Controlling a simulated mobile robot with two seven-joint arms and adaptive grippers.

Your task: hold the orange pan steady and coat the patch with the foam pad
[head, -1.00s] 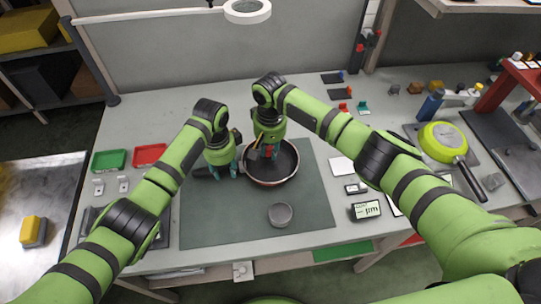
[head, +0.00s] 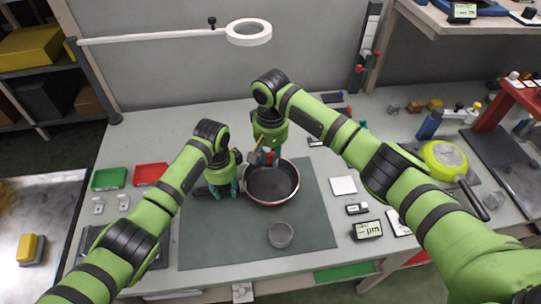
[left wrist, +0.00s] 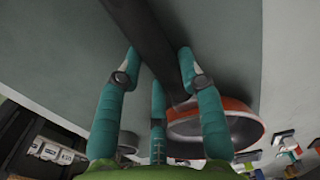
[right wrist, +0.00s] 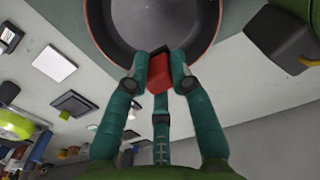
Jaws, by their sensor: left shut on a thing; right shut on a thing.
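The orange pan (head: 272,186) sits on the green mat, its dark inside facing up and its handle pointing left. My left gripper (head: 225,190) is shut on the pan's handle; the left wrist view shows the dark handle (left wrist: 150,45) between the fingers and the pan's orange outer wall (left wrist: 210,108). My right gripper (head: 265,158) is at the pan's far rim. In the right wrist view it is shut on a small red piece (right wrist: 160,76), apparently the foam pad, at the rim. Whether the pad touches the pan is unclear. I cannot make out the patch in the dark pan.
A round grey puck (head: 280,235) lies on the mat (head: 220,250) in front of the pan. Green (head: 109,179) and red (head: 150,174) trays stand left. A yellow-green pan (head: 443,156) is at right. A ring lamp (head: 249,32) hangs behind. The mat's front is mostly clear.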

